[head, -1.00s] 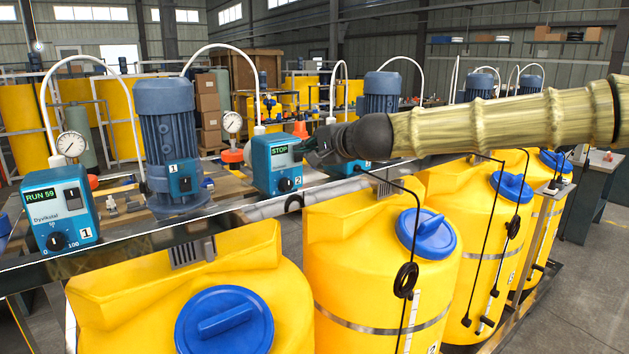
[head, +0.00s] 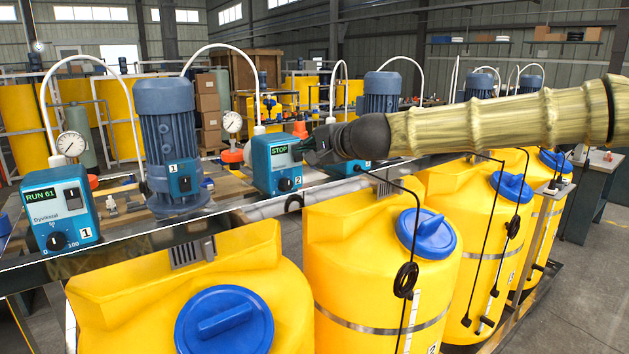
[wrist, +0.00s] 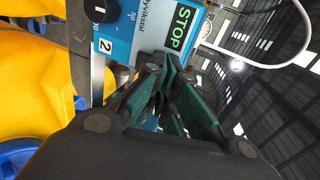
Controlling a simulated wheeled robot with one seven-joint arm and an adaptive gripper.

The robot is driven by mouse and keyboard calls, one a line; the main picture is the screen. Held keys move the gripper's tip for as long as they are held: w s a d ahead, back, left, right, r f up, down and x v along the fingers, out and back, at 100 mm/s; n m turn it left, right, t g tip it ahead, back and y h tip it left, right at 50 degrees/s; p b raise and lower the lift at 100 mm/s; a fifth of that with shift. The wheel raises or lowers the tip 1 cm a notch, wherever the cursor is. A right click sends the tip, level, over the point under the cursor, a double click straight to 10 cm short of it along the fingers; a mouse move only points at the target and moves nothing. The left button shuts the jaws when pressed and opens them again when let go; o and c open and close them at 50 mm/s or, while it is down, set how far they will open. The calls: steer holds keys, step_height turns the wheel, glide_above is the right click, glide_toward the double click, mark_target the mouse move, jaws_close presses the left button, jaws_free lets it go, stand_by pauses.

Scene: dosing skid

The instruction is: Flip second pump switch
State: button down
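The second pump (head: 275,163) is a blue box marked 2 with a green STOP display and a black dial. It fills the top of the wrist view, where its face (wrist: 128,28) shows STOP and the dial turned sideways. Its switch is hidden behind my fingers in both views. My gripper (head: 306,152) comes from the right and is at the right side of this pump's face, beside the display. In the wrist view my gripper (wrist: 178,72) has its green-padded fingers drawn together at the tips, with nothing seen between them. I cannot tell whether they touch the switch.
The first pump (head: 58,208) at left reads RUN 61 and has a black rocker switch (head: 73,194). A blue motor (head: 167,140) stands between the pumps. Yellow tanks (head: 370,250) with blue lids line the front. White hoses arch above the pumps.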

steer(key=p+v, duration=0.1)
steer(key=v, duration=0.5)
steer(key=shift+s+d+p, duration=0.2)
steer(key=shift+s+p, duration=0.15)
stand_by(0.4)
